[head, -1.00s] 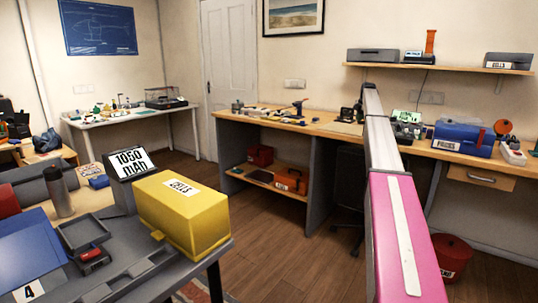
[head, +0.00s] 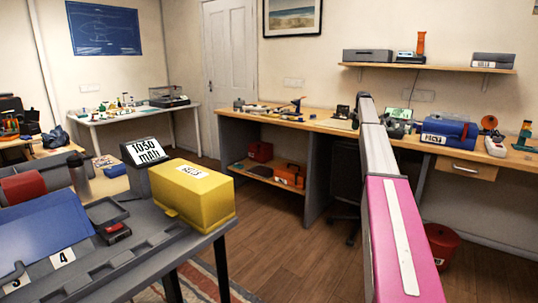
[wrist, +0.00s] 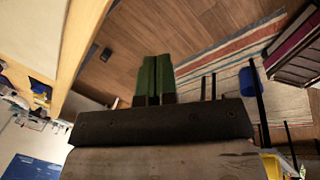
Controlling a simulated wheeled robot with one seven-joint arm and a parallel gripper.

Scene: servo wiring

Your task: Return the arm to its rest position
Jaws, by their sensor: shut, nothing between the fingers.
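My pink and grey arm (head: 395,235) stretches forward from the bottom of the head view, right of centre, over the open floor. Its far end overlaps the back workbench in the picture, and my gripper cannot be made out there. In the wrist view my gripper (wrist: 155,62) shows as two green fingers side by side, shut with nothing between them. Wood floor and a striped rug lie beyond the fingers.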

